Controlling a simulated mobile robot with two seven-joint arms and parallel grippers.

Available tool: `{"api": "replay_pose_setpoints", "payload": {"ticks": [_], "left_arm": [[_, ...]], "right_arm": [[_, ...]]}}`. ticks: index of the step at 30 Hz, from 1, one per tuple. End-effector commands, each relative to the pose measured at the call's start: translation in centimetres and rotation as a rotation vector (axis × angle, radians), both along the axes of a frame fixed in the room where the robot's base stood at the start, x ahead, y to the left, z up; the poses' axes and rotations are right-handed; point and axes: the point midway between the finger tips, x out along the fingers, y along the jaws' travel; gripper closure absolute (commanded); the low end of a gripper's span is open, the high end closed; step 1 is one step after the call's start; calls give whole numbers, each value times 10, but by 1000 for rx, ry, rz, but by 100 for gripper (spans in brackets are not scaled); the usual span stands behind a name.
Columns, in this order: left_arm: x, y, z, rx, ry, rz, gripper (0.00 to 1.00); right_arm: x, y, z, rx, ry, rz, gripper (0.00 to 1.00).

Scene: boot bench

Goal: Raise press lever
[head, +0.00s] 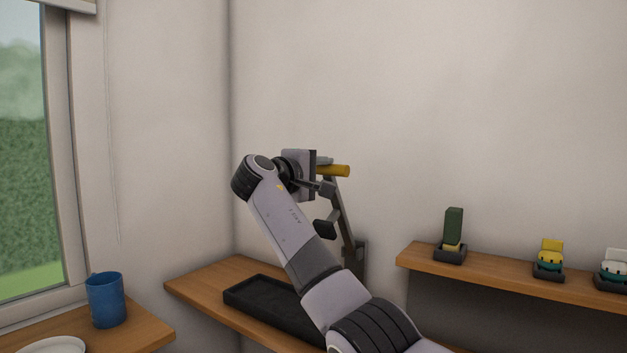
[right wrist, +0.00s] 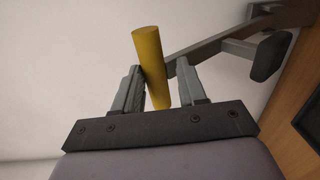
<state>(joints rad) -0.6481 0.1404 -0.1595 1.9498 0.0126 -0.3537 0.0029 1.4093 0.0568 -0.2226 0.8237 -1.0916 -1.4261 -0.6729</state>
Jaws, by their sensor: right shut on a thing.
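The press lever is a grey bar (head: 345,222) rising from a dark bracket by the wall (head: 360,257) to a yellow handle (head: 337,171) at its top. The bar stands steeply, tilted a little left. A dark press pad (head: 325,229) sticks out from its side. My right gripper (head: 321,164) is shut on the yellow handle. The right wrist view shows the handle (right wrist: 149,52) between the two grey fingers (right wrist: 160,76), with the bar (right wrist: 210,50) and pad (right wrist: 271,57) to the right. My right arm hides part of the bench. My left gripper is out of view.
A black tray (head: 243,293) lies on the wooden bench (head: 200,283) below the lever. A blue mug (head: 106,300) and white plate (head: 52,346) stand at lower left. A wall shelf (head: 490,271) at right holds a dark green block (head: 453,225) and small stamp-like items.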

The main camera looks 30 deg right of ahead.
Motion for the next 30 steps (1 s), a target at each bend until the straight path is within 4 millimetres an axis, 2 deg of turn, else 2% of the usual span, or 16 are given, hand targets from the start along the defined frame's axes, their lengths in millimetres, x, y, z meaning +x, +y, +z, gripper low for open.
{"api": "replay_pose_setpoints", "payload": {"ticks": [1, 13, 14, 25, 30], "left_arm": [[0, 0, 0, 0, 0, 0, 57], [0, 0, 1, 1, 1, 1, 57], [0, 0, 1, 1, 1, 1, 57], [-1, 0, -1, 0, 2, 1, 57], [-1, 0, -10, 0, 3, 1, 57]], "right_arm": [[-3, -15, 20, -35, -33, 1, 100], [-4, -16, 23, -32, -37, 2, 100], [-4, -16, 23, -32, -37, 1, 50], [-4, -14, 22, -30, -38, 1, 49], [-12, 7, 22, -31, -40, 5, 49]]}}
